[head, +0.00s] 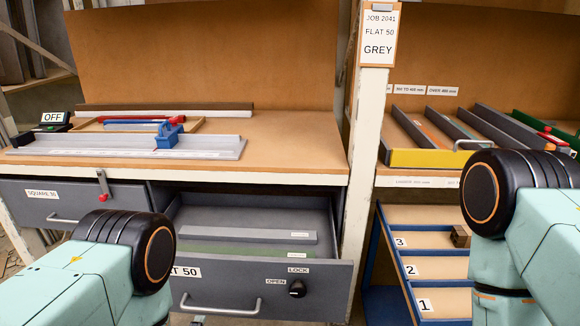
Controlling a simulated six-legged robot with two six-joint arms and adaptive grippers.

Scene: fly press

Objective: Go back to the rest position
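Neither of my grippers shows in the head view. Only thick, pale green links of my own arms with black joints are in view, at the lower left and the right. They hide part of the open drawer's left side and part of the right-hand shelves. What my grippers hold, if anything, cannot be seen.
The drawer (240,274) marked 50 stands open, with grey and green bars inside and a black knob (297,289). The SQUARE drawer (30,202) looks shut. A silver rail with a blue block (168,136) lies on the bench (290,153). A yellow-fronted tray (432,158) is at right.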

